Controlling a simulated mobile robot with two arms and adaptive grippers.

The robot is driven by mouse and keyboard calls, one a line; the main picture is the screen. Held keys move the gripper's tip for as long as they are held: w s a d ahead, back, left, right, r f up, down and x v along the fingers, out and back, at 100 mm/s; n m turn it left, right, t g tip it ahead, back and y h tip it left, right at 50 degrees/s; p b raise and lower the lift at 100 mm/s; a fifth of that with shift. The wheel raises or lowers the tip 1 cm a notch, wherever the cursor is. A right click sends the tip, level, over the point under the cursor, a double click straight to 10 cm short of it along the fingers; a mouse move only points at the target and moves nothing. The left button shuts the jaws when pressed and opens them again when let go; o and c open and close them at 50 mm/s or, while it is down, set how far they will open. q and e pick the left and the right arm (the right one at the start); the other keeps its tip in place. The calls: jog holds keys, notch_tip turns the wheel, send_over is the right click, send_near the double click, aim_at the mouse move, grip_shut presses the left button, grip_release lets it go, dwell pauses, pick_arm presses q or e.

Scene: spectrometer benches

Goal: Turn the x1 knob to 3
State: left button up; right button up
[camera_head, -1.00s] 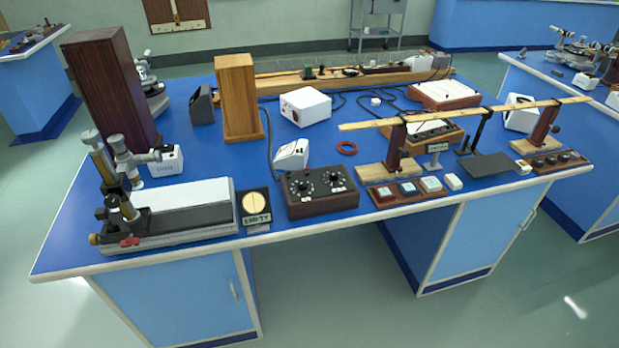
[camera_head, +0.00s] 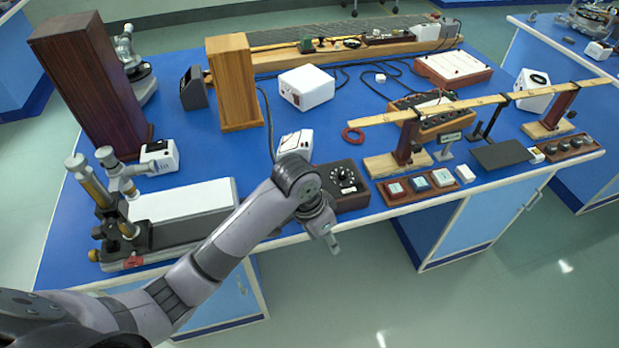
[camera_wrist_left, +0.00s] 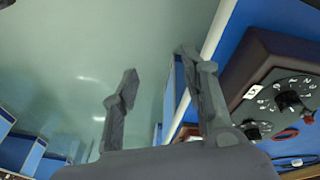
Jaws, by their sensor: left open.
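The dark knob box (camera_head: 349,203) stands at the front edge of the blue bench. In the head view one black knob (camera_head: 344,179) with white scale marks shows, and my left arm hides the box's left part. In the left wrist view the box (camera_wrist_left: 262,50) is at the right, with a black knob (camera_wrist_left: 288,101) ringed by numbers and a second knob (camera_wrist_left: 252,132) lower left. My left gripper (camera_head: 334,244) is open and empty, in front of the bench edge, apart from the box.
Left of the box stands a measuring microscope (camera_head: 115,205) on a long base. The space in front of the bench is clear.

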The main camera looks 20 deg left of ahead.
pick_arm(q)
jog(key=w+a+r+g+y, duration=0.1)
jog(key=w+a+r, duration=0.3)
jog(key=w+r, duration=0.4)
jog(key=w+a+r+g+y, duration=0.15)
jog(key=w+a+r, duration=0.3)
jog(key=r, duration=0.65)
jog(key=shift+t, duration=0.45)
jog(key=f, duration=0.5)
jog(key=f+p, duration=0.1)
jog(key=f, duration=1.1)
jog(key=shift+w+d+f, duration=0.2)
jog(key=shift+w+d, duration=0.15)
jog(key=shift+w, duration=0.05)
pick_arm(e)
jog(key=shift+w+a+r, duration=0.2)
jog(key=shift+w+r, duration=0.15)
jog(key=shift+r, duration=0.35)
pick_arm(q)
grip_shut()
pick_arm(e)
jog(key=shift+a, duration=0.15)
